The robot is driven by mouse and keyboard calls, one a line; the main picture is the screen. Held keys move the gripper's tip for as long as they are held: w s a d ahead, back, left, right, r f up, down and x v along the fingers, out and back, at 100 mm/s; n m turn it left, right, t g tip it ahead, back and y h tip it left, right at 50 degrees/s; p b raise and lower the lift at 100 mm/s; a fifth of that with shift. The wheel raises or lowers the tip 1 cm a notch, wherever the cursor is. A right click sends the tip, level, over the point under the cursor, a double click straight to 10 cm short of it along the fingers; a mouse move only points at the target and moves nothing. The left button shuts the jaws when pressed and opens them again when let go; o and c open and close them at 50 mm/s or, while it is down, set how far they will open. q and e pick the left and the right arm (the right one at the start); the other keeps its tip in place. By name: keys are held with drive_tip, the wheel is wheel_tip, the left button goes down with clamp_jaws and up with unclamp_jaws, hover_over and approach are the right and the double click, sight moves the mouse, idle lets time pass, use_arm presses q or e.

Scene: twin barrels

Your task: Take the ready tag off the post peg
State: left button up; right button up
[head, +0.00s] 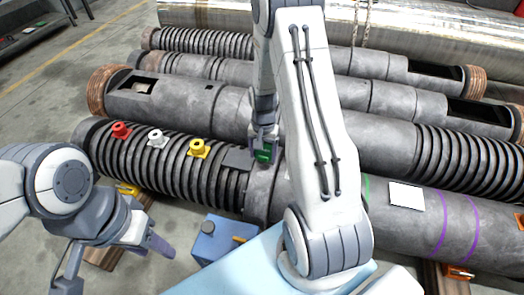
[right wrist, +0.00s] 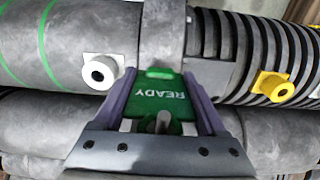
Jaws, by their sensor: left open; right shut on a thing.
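The ready tag is green with white READY lettering; in the right wrist view the tag (right wrist: 160,98) lies between the two fingers of my right gripper (right wrist: 163,100), which is shut on it. A short grey metal peg (right wrist: 163,121) shows at the tag's lower part, and I cannot tell whether it still passes through the tag. In the head view my right gripper (head: 264,147) points down at the ribbed barrel's collar, with the green tag (head: 264,156) at its tips. My left gripper (head: 112,264) is open and empty at the lower left.
Red (head: 121,130), white (head: 156,138) and yellow (head: 198,148) knobs stand on the ribbed barrel (head: 225,187). A blue box (head: 214,242) stands in front of it. More large barrels lie behind. Concrete floor is free at the upper left.

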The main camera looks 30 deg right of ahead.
drive_tip(key=shift+r+p, duration=0.2)
drive_tip(key=shift+p, duration=0.2)
drive_tip(key=shift+a, duration=0.1)
drive_tip(key=s+a, duration=0.1)
drive_tip(key=s+a+r+p, duration=0.1)
drive_tip(key=shift+s+a, duration=0.25)
drive_tip(key=shift+a, duration=0.05)
idle(0.7)
drive_tip(key=shift+a, duration=0.1)
drive_tip(key=s+a+p, duration=0.1)
drive_tip(key=s+a, duration=0.3)
drive_tip(key=a, duration=0.1)
drive_tip(key=shift+s, duration=0.35)
drive_tip(key=shift+w, duration=0.1)
